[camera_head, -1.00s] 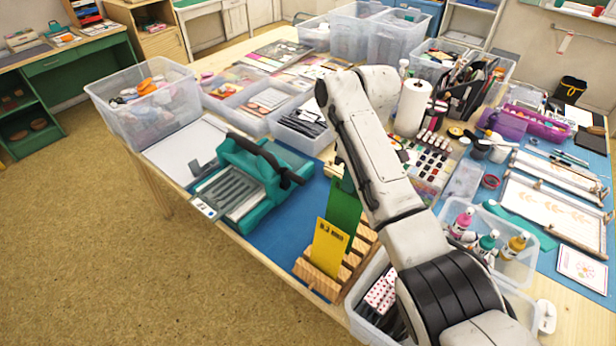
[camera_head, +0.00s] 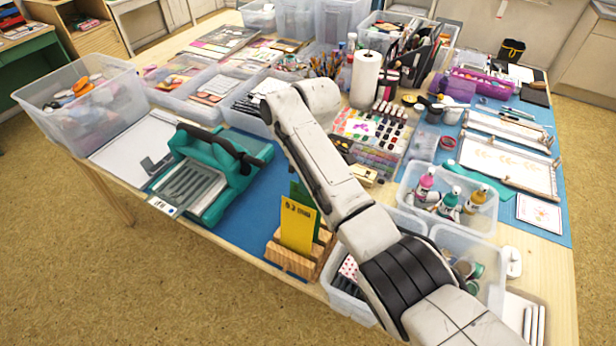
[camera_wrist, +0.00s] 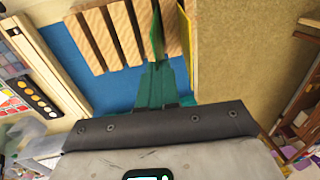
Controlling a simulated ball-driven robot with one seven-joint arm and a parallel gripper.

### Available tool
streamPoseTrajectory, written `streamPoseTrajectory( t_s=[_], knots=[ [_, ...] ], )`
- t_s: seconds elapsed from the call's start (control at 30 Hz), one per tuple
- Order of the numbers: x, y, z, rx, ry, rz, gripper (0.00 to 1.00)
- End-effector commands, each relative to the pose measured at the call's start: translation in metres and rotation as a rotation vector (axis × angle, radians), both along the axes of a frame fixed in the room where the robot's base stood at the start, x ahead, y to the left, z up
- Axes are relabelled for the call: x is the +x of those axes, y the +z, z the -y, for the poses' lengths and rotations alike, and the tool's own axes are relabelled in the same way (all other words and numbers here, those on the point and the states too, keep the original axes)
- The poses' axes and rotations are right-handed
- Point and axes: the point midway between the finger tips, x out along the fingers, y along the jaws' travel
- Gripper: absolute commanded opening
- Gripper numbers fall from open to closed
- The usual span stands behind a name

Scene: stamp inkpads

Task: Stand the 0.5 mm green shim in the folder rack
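The green shim (camera_head: 295,191) stands upright just behind the yellow shim in the head view, partly hidden by it and by my arm. In the wrist view the green shim (camera_wrist: 156,36) is nearly edge-on, between slats of the wooden folder rack (camera_wrist: 92,38). My gripper (camera_wrist: 161,68) has its fingers closed together at the shim's near end. I cannot tell how deep the shim sits in a slot. In the head view the folder rack (camera_head: 289,261) is at the table's front edge, and my gripper is hidden behind my arm.
A yellow shim (camera_head: 297,226) with printed marking stands in the rack's end slot, close beside the green one. A teal die-cutting machine (camera_head: 215,175) is to the left. Clear bins (camera_head: 447,212) stand to the right. Blue mat (camera_head: 262,205) lies bare behind the rack.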

Motion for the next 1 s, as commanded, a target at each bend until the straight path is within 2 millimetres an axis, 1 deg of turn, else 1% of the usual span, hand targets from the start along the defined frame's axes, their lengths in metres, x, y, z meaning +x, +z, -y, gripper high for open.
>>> streamPoseTrajectory(
  t_s=[0.13,0.47,0.5,0.7,0.8,1.0],
  knots=[
    [-0.0008,-0.0056,-0.0005,0.000,0.000,0.000,0.00],
    [-0.0009,-0.0064,-0.0005,-0.001,0.000,0.001,0.00],
    [-0.0009,-0.0064,-0.0005,-0.001,0.000,0.001,0.04],
    [-0.0008,-0.0063,-0.0005,-0.001,0.000,0.001,0.24],
    [-0.0008,-0.0062,-0.0005,-0.001,0.000,0.001,0.31],
    [-0.0007,-0.0061,-0.0005,0.000,0.000,0.000,0.31]
  ],
)
